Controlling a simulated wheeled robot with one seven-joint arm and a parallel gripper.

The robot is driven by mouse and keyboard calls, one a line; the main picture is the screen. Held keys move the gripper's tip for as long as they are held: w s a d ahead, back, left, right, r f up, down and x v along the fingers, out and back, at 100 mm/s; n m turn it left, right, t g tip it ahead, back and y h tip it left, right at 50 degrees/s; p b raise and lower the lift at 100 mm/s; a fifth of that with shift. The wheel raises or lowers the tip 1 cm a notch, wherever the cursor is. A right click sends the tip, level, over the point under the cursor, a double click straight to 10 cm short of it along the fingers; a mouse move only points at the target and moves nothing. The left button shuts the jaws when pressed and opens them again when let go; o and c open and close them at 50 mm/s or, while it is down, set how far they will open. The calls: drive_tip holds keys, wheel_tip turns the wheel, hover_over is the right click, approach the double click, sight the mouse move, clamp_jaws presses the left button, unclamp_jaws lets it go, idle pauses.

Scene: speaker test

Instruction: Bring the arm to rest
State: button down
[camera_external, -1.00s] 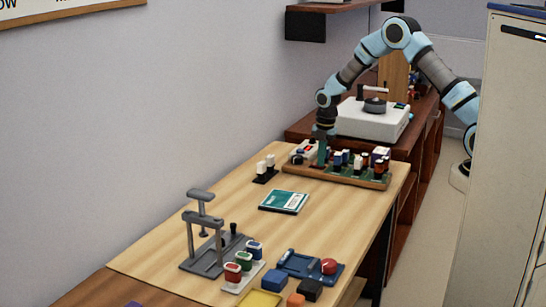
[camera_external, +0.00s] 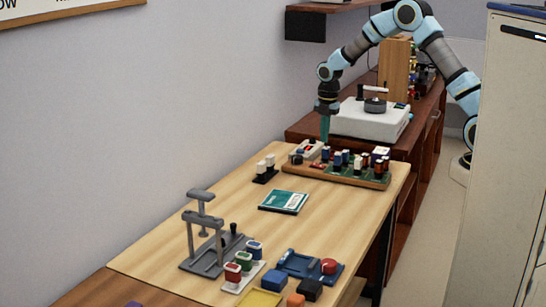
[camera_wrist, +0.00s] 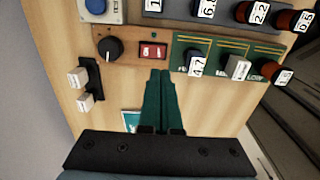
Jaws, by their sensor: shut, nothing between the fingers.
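My gripper (camera_external: 325,136) hangs pointing down above the back left part of a wooden board set with labelled parts (camera_external: 300,169). Its green fingers are together and empty. My arm arches up from the right and down to the gripper, clear of the table.
A white device (camera_external: 370,122) stands on the dark bench behind the gripper. A two-part white switch block (camera_external: 264,168) and a teal booklet (camera_external: 284,201) lie on the table. A grey press stand (camera_external: 205,240) is at the front. A tall cabinet (camera_external: 500,160) stands at right.

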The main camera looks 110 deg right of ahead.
wheel_tip(320, 180, up, 5)
drive_tip(key=w+a+m, duration=0.2)
drive_tip(key=w+a, duration=0.3)
drive_tip(key=a, duration=0.8)
drive_tip(key=w+a+m, duration=0.2)
drive_tip(key=w+a, duration=0.3)
drive_tip(key=a, duration=0.7)
drive_tip(key=s+a+m, duration=0.3)
drive_tip(key=s+a, duration=0.1)
drive_tip(key=a, duration=0.7)
drive_tip(key=s+a+f+m+t, duration=0.1)
drive_tip(key=s+a+m, duration=0.2)
drive_tip(key=a, duration=0.8)
drive_tip(key=shift+s+f+b, duration=0.3)
drive_tip(key=shift+s, duration=0.15)
